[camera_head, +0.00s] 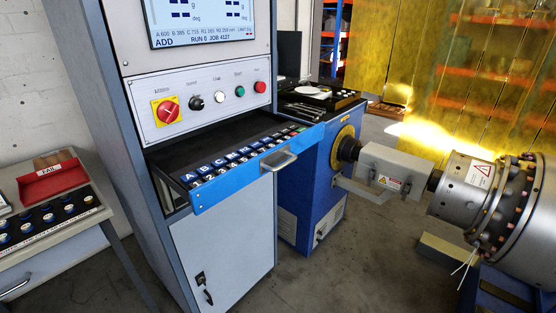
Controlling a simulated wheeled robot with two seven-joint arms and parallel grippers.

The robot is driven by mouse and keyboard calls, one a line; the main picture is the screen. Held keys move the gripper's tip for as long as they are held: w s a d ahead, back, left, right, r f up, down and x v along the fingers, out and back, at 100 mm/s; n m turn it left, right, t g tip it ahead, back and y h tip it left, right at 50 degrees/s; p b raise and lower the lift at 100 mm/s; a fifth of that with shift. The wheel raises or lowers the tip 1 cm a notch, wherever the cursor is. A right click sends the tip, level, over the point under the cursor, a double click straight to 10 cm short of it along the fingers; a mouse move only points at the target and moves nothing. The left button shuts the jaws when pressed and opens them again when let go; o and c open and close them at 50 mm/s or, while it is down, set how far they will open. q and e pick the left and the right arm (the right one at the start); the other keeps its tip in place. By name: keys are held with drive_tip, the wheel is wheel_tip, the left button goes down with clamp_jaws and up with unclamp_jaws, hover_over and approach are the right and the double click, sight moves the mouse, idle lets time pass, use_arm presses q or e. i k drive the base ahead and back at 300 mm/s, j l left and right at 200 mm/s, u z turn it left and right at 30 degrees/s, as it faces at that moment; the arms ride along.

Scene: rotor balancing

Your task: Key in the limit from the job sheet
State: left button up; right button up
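The grey cabinet's screen (203,20) shows a line of figures that ends in a red LIMIT field, too small to read surely. Below it stand "ADD" and "RUN 0 JOB 4127". A blue-fronted drawer (235,175) is pulled out under the button panel. Its keypad (235,158) has dark lettered keys with numbered ones in front, and a few green and red keys at the right end. I cannot make out a job sheet. Neither of my grippers is in view.
The button panel (180,125) has a red-and-yellow switch and several knobs. A side table (80,231) at left carries a red FAIL tray (52,184) and round weights. The rotor (465,190) sits at right beside the blue machine (313,195).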

sight(255, 145)
drive_tip(key=j+u, duration=0.4)
drive_tip(key=i+j+u, duration=0.15)
drive_tip(key=u, duration=0.25)
drive_tip(key=i+j+u, duration=0.2)
drive_tip(key=j+u, duration=0.2)
drive_tip(key=i+j+u, duration=0.15)
drive_tip(key=u, duration=0.2)
drive_tip(key=z, duration=2.35)
